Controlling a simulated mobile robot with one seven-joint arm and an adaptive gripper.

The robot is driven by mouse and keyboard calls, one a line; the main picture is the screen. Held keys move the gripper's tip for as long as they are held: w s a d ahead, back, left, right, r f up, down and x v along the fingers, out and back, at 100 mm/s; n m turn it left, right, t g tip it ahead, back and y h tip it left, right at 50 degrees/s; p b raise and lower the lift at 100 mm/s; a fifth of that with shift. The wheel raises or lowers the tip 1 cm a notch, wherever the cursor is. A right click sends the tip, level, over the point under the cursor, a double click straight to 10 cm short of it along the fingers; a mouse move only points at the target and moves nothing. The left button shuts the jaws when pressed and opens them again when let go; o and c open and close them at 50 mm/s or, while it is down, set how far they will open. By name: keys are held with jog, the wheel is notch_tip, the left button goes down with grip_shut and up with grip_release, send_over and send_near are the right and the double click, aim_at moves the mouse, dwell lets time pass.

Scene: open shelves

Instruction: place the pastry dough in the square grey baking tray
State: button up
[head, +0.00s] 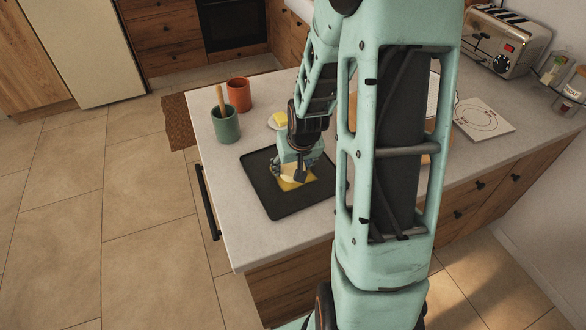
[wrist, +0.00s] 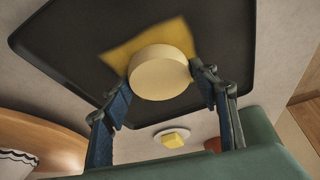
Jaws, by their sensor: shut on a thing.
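The square dark grey baking tray (head: 262,203) lies flat on the light countertop; it fills the upper part of the wrist view (wrist: 75,62). My gripper (head: 296,172) is over the tray. In the wrist view its two fingers (wrist: 160,82) are shut on a pale, round, thick disc, the pastry dough (wrist: 158,76), one finger on each side. A flat yellow square sheet (wrist: 122,55) lies on the tray behind the dough; it also shows in the head view (head: 297,185). I cannot tell whether the dough touches the sheet.
A green cup (head: 226,126) with a wooden utensil and an orange cup (head: 239,95) stand beyond the tray. A yellow block (head: 281,119) sits on a small white plate. A toaster (head: 506,40) and a white square board (head: 484,120) are at right.

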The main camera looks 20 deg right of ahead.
jog(key=shift+f, duration=0.15)
jog(key=o, duration=1.3)
jog(key=shift+o, duration=0.2)
jog(key=shift+r, duration=0.55)
jog(key=p+v, duration=0.1)
jog(key=v, duration=1)
jog(key=shift+s+r, duration=0.15)
jog(key=shift+r, duration=0.05)
